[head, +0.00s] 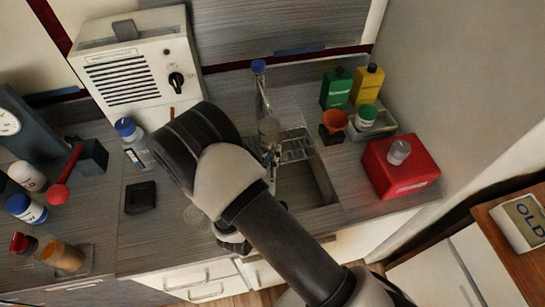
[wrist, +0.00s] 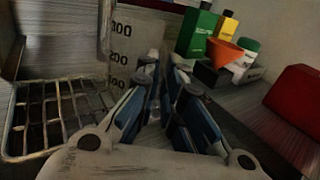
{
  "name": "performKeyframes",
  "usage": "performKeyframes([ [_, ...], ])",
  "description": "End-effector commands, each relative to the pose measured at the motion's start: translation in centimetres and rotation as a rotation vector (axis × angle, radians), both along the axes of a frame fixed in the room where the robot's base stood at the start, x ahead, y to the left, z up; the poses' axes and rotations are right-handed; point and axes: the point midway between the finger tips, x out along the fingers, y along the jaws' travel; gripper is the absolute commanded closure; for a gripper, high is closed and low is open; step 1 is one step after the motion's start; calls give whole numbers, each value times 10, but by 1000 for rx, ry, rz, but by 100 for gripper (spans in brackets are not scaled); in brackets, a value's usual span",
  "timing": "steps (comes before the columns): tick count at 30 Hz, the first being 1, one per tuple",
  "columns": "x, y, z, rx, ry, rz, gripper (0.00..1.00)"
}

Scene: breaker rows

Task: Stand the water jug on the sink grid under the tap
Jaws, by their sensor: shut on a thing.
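The water jug (wrist: 122,62) is grey and clear-sided, with printed level marks, and looks about upright in the wrist view. It shows small in the head view (head: 269,128), in front of the tap (head: 263,92) and at the left of the sink grid (head: 297,150). My gripper (wrist: 160,90) is shut on the jug, its blue-grey fingers covering the jug's lower part. In the head view my arm partly hides the gripper (head: 273,163). The grid's bars (wrist: 55,112) are left of the fingers in the wrist view. The jug's base is hidden, so I cannot tell whether it touches the grid.
Right of the sink (head: 310,185) are green (head: 336,90) and yellow (head: 368,86) bottles, an orange funnel (head: 335,120) and a red box (head: 402,168). A white appliance (head: 135,75) stands at the back left. Jars and a red-handled tool (head: 68,175) are at far left.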

Motion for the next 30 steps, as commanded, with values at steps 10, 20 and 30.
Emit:
performKeyframes([
  [10,0,0,-2,1,0,0,92],
  [20,0,0,-1,1,0,0,73],
  [30,0,0,4,1,-1,0,73],
])
